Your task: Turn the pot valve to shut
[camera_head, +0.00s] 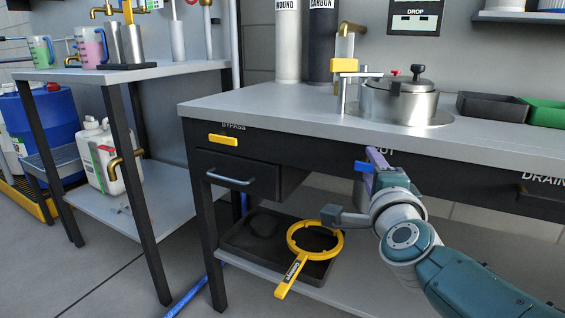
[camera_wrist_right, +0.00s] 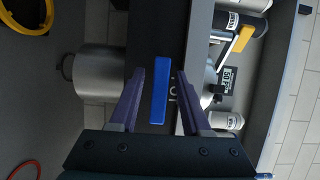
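In the right wrist view the blue handle (camera_wrist_right: 160,92) is a flat bar lying lengthwise between my fingers. My right gripper (camera_head: 373,158) is at the handle. Its two purple fingers (camera_wrist_right: 160,74) are open, one on each side of the bar, with a visible gap on both sides. In the head view the gripper hides part of the handle. My left gripper is not in view.
A metal pot (camera_head: 398,103) with a dark-knobbed lid stands on the bench top (camera_head: 270,105). A yellow bypass handle (camera_head: 222,140) is at the front's left. A yellow ring tool (camera_head: 290,266) lies over a black tray (camera_head: 245,236) on the lower shelf, below my wrist.

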